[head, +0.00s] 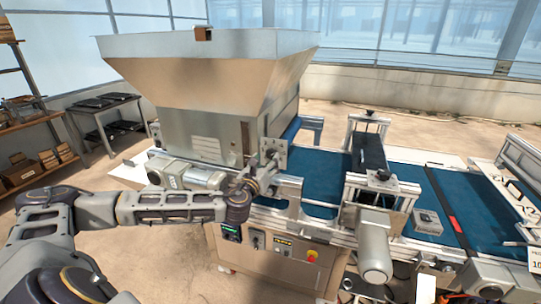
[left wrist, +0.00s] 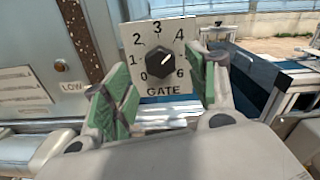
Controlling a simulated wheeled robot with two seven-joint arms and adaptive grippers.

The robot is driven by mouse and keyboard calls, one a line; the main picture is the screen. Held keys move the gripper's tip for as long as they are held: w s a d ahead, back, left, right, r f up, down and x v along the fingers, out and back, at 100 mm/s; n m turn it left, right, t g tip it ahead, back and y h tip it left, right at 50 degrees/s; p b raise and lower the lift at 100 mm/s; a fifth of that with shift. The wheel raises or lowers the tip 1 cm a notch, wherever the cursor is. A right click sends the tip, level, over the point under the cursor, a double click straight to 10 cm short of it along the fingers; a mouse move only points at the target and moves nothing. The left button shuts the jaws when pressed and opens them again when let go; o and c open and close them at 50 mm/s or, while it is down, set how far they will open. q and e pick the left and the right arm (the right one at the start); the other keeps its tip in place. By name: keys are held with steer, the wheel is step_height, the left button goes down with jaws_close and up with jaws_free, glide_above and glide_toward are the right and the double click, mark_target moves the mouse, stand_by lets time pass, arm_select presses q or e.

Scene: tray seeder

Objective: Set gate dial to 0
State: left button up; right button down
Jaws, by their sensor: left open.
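The gate dial is a dark round knob (left wrist: 158,66) on a pale plate (left wrist: 158,97) marked GATE, with numbers around it. Its white pointer mark points up and right, roughly toward the 4–5 side. The 0 is at the lower left of the knob; the 5 is hard to see. In the head view the plate (head: 274,155) stands at the hopper's right front corner. My left gripper (head: 259,177) is in front of it; in the left wrist view its green-padded fingers (left wrist: 158,73) are open, one on each side of the knob, with nothing held. My right gripper is not seen.
The large hopper (head: 205,75) rises behind my left arm. A blue conveyor belt (head: 325,176) runs right from it, with metal rails and a grey cylinder (head: 374,248). A control panel with a red button (head: 311,255) is below.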

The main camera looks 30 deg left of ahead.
mark_target(271, 155)
arm_select(q)
steer(key=shift+p+x, duration=0.35)
steer(key=shift+x, duration=2.1)
steer(key=shift+c, duration=0.5)
steer(key=c, duration=0.9)
